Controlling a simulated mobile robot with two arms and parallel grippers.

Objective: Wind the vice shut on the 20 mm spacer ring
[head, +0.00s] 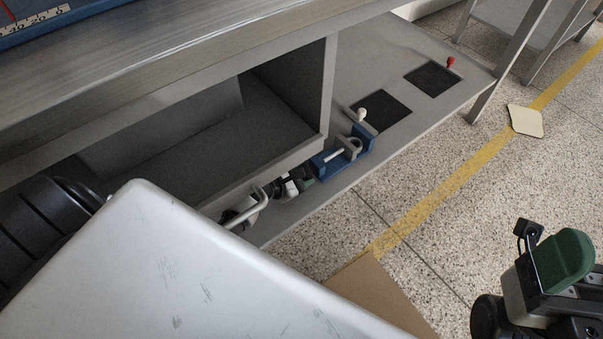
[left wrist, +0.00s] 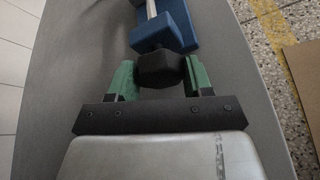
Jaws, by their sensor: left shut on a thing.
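The blue vice (head: 328,163) sits on the low grey shelf, near the shelf's front edge. A light grey, ring-like piece (head: 353,147) shows at its far end; I cannot tell whether the jaws touch it. In the left wrist view, the vice's blue body (left wrist: 178,32) and pale screw rod lead to a black knob (left wrist: 160,70). My left gripper (left wrist: 160,76) has its green fingers on both sides of this knob, shut on it. In the head view, my left gripper (head: 303,182) is at the near end of the vice. My right gripper (head: 560,262) is at the lower right, away from the vice.
A grey cabinet wall (head: 328,90) stands close behind the vice. Two dark square pads (head: 382,112) (head: 433,79) lie farther along the shelf, with a white knob (head: 361,115) and a red knob (head: 451,62) beside them. A cardboard sheet (head: 378,300) lies on the open floor.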

